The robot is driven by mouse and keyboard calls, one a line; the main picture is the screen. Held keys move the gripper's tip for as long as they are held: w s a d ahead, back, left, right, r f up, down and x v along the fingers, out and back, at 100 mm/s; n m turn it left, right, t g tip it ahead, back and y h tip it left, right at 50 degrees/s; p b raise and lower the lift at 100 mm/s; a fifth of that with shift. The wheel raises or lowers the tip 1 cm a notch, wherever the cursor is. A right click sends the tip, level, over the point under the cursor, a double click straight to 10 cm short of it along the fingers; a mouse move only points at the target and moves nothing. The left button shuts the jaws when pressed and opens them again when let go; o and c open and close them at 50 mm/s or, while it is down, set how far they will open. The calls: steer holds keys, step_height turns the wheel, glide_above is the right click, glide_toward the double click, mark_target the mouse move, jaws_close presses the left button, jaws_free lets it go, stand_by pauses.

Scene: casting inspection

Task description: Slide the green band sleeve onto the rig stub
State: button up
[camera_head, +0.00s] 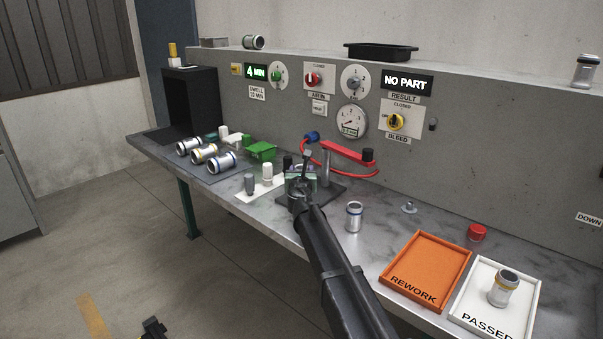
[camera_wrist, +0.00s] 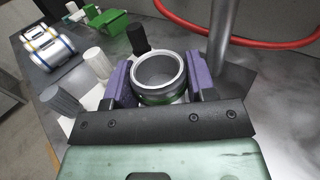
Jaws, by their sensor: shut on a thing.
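The green band sleeve shows in the wrist view (camera_wrist: 160,92) as a short silver metal cylinder with an open top and a green band low on its wall. My gripper (camera_wrist: 158,80) is shut on it, with one purple finger on either side. In the head view my gripper (camera_head: 301,176) is over the dark rig plate (camera_head: 333,193), beside the rig's grey post (camera_head: 325,168). The sleeve looks upright. The rig stub is not visible; I cannot tell whether it is under or inside the sleeve.
A red clamp arm (camera_head: 345,152) and red hose are behind my gripper. White (camera_head: 267,172) and grey (camera_head: 249,184) pegs stand to the left, near a green block (camera_head: 262,151).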

steer(key=shift+f+b, duration=1.6)
steer(key=shift+f, duration=0.1)
stand_by(1.5)
steer(key=o, duration=1.2)
steer(key=shift+r, duration=0.1)
steer(key=shift+o, duration=0.2)
steer(key=shift+s, duration=0.1)
steer(key=s, duration=1)
steer(key=shift+s+d, duration=0.4)
steer(key=shift+w, duration=0.1)
